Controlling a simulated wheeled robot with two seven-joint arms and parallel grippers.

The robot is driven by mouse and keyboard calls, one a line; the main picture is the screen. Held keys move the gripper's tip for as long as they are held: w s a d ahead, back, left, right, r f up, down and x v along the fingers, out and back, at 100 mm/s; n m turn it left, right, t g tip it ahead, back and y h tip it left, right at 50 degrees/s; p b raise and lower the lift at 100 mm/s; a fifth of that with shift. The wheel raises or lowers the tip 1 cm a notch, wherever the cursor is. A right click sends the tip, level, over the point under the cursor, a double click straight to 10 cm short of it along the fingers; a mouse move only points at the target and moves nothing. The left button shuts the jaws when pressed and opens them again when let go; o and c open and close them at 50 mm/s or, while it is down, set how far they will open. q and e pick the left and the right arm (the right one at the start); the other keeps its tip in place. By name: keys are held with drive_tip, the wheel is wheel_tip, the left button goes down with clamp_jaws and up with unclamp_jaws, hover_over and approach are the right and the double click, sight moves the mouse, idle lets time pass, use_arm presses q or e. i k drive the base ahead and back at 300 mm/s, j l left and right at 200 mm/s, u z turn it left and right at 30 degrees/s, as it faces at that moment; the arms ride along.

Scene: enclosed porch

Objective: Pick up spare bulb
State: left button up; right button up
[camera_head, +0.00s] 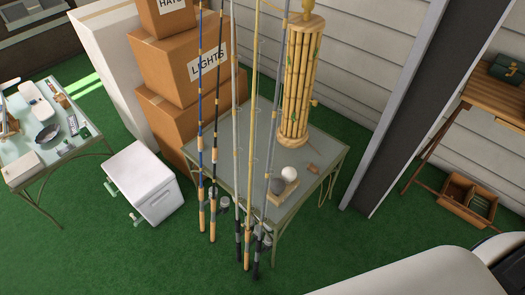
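A small round white thing (289,173), which looks like the bulb, rests on or in a small tan wooden tray (286,191) on the glass-topped table (330,150). A dark grey round thing (277,186) sits right beside it, on its left. A tall bamboo lamp (298,85) stands upright on the table just behind them. Neither of my grippers is in view, so I cannot see whether they are open or shut.
Several fishing rods (237,195) stand upright along the table's front left side. Stacked cardboard boxes (180,65) and a white cooler-like box (144,183) are left. A cluttered table (25,150) is far left; a wooden desk (497,97) and crate (468,200) are right.

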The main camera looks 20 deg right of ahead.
sight(289, 174)
drive_tip(key=l+z, duration=0.35)
drive_tip(key=l, duration=0.8)
drive_tip(key=l+z, duration=0.3)
drive_tip(key=l, duration=0.8)
drive_tip(key=i, duration=0.05)
